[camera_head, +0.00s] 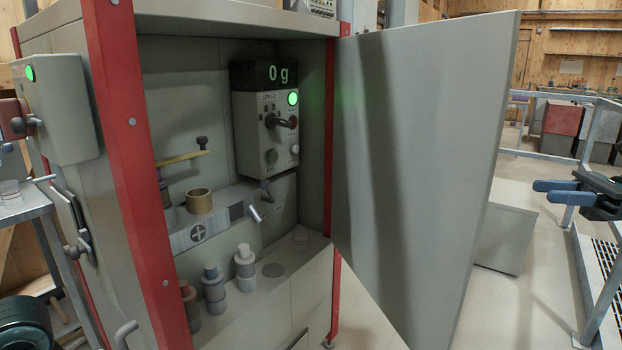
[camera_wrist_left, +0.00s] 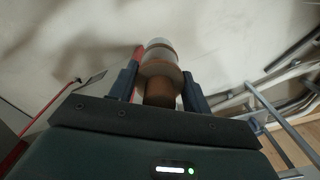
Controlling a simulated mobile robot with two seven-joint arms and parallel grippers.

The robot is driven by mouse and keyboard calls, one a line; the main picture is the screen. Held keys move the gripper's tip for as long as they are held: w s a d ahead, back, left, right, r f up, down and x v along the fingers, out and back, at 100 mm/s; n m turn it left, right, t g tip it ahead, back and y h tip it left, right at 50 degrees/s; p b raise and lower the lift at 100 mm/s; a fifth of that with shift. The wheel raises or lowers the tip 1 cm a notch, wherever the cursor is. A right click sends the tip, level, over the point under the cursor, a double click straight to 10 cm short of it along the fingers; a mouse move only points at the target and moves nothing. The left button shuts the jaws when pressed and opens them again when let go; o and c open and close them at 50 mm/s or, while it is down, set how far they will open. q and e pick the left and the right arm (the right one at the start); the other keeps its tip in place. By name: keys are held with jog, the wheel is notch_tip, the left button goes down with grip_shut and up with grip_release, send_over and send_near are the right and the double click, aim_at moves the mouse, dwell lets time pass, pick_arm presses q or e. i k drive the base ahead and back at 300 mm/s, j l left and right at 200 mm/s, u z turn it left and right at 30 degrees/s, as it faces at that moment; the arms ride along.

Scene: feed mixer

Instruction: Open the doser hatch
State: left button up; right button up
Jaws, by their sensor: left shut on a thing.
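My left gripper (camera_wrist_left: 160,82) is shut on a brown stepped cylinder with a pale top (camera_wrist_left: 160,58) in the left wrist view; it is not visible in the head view. My right gripper (camera_head: 562,193), with blue fingers, is open and empty at the right edge, away from the cabinet. The doser unit (camera_head: 265,135) is a grey box inside the cabinet, with a dark knob, a green light and a "0 g" display (camera_head: 279,73). A small spout or lever (camera_head: 266,190) hangs below it. I cannot tell which part is the doser hatch.
The large grey cabinet door (camera_head: 420,170) stands open at the right of the cabinet. Several stepped containers (camera_head: 214,290) stand on the lower ledge. A brass ring (camera_head: 199,201) sits on the shelf. A metal railing (camera_head: 590,140) stands at the right.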

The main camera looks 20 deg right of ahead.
aim_at(420, 110)
jog(key=k+j, duration=0.2)
jog(key=j, duration=0.2)
jog(key=k+j, duration=0.2)
jog(key=j, duration=0.2)
jog(key=k+j, duration=0.2)
jog(key=j, duration=0.2)
